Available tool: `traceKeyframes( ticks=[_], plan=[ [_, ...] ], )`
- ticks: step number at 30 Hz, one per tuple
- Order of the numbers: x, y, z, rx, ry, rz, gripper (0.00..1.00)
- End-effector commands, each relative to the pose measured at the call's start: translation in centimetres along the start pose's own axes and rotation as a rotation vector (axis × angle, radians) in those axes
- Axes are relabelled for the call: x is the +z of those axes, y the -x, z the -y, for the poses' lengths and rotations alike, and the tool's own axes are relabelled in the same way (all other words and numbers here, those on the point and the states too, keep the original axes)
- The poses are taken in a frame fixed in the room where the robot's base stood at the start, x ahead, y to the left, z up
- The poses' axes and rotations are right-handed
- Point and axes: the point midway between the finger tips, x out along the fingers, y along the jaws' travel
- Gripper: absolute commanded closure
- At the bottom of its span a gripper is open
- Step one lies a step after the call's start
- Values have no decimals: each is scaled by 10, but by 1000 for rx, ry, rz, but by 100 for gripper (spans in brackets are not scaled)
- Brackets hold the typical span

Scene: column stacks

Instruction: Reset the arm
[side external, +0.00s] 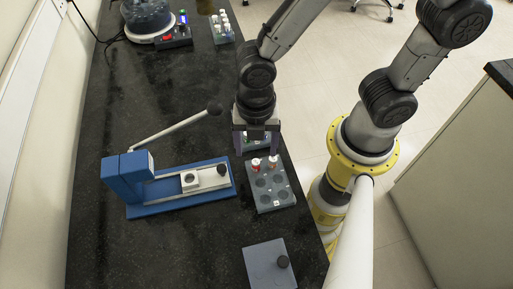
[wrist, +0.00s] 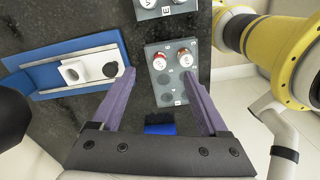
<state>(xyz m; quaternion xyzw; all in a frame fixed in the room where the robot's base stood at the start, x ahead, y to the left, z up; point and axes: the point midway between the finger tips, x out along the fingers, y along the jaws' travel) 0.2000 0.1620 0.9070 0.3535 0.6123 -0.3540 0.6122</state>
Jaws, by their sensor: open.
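My gripper (side external: 257,145) hangs over the right side of the black bench, above the back end of a grey well rack (side external: 266,202). Its two purple fingers are wide apart with nothing between them, also in the wrist view (wrist: 152,62).
A blue lever press (side external: 125,188) with a white cup (side external: 190,179) stands left, its lever (side external: 175,128) raised towards my gripper. A glass vessel (side external: 147,14) and a vial rack (side external: 221,36) stand at the back.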

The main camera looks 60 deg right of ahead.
Motion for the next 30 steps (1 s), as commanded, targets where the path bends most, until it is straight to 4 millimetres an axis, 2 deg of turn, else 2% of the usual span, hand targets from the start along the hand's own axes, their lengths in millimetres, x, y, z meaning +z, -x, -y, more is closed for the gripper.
traceKeyframes(
  ticks=[14,17,20,23,27,30],
  plan=[
    [0,7,0,2,-5,0,22],
    [7,16,-1,22,-74,-4,22],
    [24,40,-1,70,-264,-14,22],
    [49,74,5,144,-565,-36,22],
    [84,121,30,258,-1038,-88,22],
    [103,147,54,337,-1363,-138,22]
  ],
)
